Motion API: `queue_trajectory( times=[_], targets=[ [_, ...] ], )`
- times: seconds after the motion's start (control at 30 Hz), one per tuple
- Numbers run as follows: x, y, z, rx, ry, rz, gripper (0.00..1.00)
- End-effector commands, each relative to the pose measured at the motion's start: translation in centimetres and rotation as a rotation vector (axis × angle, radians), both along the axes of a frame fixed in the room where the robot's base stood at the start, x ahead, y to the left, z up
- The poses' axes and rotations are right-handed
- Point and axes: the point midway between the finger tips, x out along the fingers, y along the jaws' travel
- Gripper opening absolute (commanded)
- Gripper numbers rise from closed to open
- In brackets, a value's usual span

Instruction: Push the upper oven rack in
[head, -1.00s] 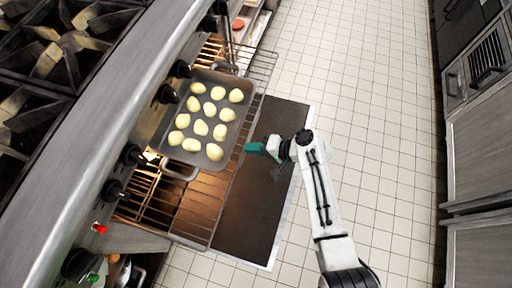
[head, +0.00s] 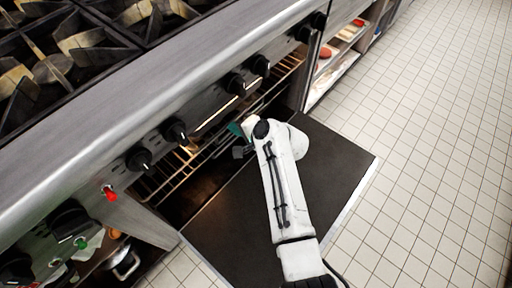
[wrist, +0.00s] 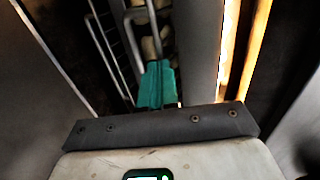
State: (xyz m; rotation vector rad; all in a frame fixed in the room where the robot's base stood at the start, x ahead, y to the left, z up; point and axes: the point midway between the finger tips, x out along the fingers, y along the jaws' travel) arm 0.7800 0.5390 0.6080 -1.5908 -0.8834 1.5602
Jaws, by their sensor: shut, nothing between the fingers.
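The upper oven rack (head: 172,184) shows in the head view as wire bars inside the oven, under the knob panel. Its front edge lies about at the oven mouth, and its far part is hidden by the panel. My gripper (head: 236,130), with teal fingers, is at the oven mouth by the rack front. In the wrist view my gripper (wrist: 158,75) is shut and empty, pointing into the oven. Ahead of it there are rack bars (wrist: 104,50) and pale dough pieces (wrist: 150,45) on the tray, mostly hidden.
The open oven door (head: 290,195) lies flat beneath my arm. The knob panel (head: 205,112) overhangs the oven mouth, close above my gripper. Shelves (head: 335,60) stand at the upper right. The tiled floor (head: 430,130) on the right is clear.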

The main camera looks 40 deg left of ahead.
Motion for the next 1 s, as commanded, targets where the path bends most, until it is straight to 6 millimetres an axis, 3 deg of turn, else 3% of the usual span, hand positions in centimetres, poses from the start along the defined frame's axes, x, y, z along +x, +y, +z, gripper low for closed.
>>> queue_trajectory(
  times=[0.2, 0.4, 1.0],
  targets=[
    [0.1, 3.7, -0.4, 0.001, -0.001, 0.002, 0.00],
    [0.3, 5.3, -0.2, 0.000, 0.000, -0.001, 0.00],
    [0.3, 5.8, 0.2, 0.004, -0.003, -0.003, 0.00]
  ],
)
